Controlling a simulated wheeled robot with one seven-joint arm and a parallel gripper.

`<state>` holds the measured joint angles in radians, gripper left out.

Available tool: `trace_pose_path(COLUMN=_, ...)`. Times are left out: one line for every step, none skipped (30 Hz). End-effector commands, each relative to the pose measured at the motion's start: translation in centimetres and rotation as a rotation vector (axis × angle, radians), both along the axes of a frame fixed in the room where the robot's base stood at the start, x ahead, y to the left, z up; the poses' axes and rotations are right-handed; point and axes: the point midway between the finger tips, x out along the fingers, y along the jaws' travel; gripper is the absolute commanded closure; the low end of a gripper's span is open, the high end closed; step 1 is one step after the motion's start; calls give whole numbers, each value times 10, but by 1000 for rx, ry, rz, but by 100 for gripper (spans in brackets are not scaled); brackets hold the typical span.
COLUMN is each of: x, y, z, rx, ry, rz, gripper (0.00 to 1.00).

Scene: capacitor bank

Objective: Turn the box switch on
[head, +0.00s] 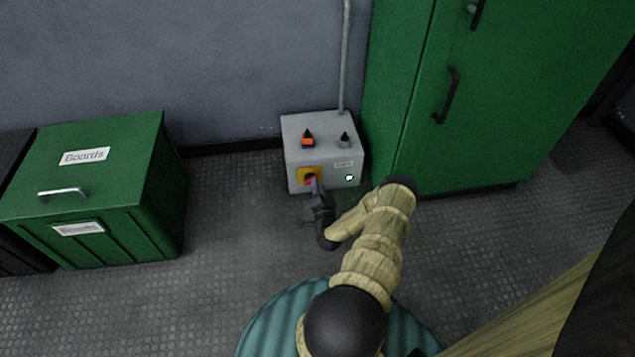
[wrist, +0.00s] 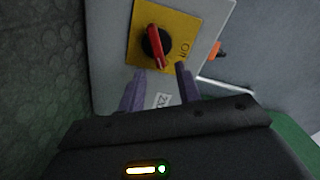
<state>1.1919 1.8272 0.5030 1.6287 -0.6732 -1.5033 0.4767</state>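The grey switch box (head: 295,160) stands on the floor against the wall. On its front is a yellow plate (wrist: 177,22) with a black round base and a red switch handle (wrist: 154,46). The word "On" is printed on the plate beside the handle.
An orange-and-black switch (head: 308,140) and a grey knob (head: 344,140) are on the box top. A small lit lamp (head: 349,178) is on its front. A green cabinet (head: 480,110) stands close on the right, a green bin (head: 100,190) on the left. Floor between is clear.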

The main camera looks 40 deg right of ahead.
Motion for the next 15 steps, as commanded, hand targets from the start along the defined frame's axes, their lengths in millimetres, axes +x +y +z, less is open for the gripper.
trace_pose_path(x=-7, y=4, z=5, rx=2, ry=1, rz=-1, gripper=66)
trace_pose_path(x=-12, y=7, z=5, rx=2, ry=1, rz=0, gripper=66)
trace_pose_path(x=-18, y=11, z=5, rx=2, ry=1, rz=0, gripper=66)
trace_pose_path(x=-22, y=14, z=6, rx=3, ry=1, rz=1, gripper=66)
trace_pose_path(x=-27, y=17, z=6, rx=3, ry=3, rz=0, gripper=66)
trace_pose_path(x=-33, y=21, z=5, rx=3, ry=3, rz=0, gripper=66)
trace_pose_path(x=-38, y=24, z=5, rx=4, ry=2, rz=0, gripper=66)
trace_pose_path(x=-42, y=27, z=5, rx=3, ry=1, rz=1, gripper=66)
trace_pose_path(x=-48, y=30, z=5, rx=3, ry=2, rz=2, gripper=66)
trace_pose_path(x=-53, y=33, z=5, rx=4, ry=2, rz=0, gripper=66)
trace_pose_path(x=-58, y=36, z=5, rx=4, ry=2, rz=0, gripper=66)
trace_pose_path(x=-63, y=39, z=5, rx=2, ry=2, rz=1, gripper=66)
trace_pose_path(x=-67, y=42, z=5, rx=2, ry=1, rz=0, gripper=66)
trace_pose_path(x=-70, y=44, z=4, rx=3, ry=1, rz=1, gripper=66)
trace_pose_path(x=-75, y=46, z=3, rx=2, ry=1, rz=1, gripper=66)
